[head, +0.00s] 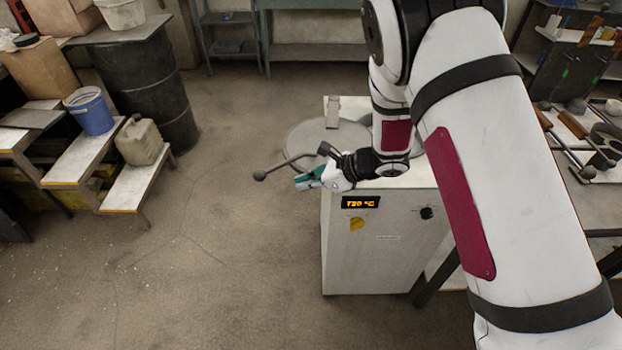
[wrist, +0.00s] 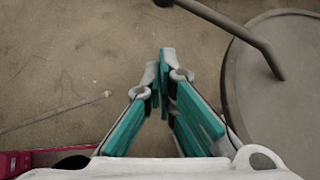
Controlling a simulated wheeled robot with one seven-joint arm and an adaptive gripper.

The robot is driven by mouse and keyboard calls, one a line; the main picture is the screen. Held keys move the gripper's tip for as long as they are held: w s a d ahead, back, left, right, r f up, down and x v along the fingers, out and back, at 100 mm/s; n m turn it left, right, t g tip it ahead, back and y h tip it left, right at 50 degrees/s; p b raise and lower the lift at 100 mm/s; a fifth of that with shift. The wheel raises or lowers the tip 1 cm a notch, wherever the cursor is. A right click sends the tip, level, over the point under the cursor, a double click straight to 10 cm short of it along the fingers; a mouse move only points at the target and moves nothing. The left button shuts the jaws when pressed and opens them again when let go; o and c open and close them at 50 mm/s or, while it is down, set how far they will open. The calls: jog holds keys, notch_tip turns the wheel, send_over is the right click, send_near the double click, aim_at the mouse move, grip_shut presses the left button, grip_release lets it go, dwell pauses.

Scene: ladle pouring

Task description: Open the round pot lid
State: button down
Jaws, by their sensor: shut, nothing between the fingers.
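The round grey lid (head: 301,137) is at the top left of the white furnace, and part of it sticks out past the furnace's left edge. Its thin handle bar (head: 291,161) ends in a dark ball (head: 259,174) out over the floor. My gripper (head: 303,182) has teal fingers, which are shut and empty, beside the handle at the furnace's front left. In the wrist view the fingers (wrist: 164,75) are together over bare floor. The lid (wrist: 285,115) is to their right, with its bent bar (wrist: 240,32) above and right, apart from them. My arm hides much of the furnace top.
The white furnace (head: 372,255) has a lit display (head: 360,202) and a dark knob (head: 426,213). A small pale block (head: 333,112) stands at its back. Steps (head: 90,160) with a blue bucket (head: 90,110) are at left. The floor between is clear.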

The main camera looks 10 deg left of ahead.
jog(key=w+a+f+p, duration=0.1)
jog(key=a+f, duration=0.1)
jog(key=a, duration=0.5)
jog(key=shift+a+f, duration=0.15)
jog(key=shift+a, duration=0.25)
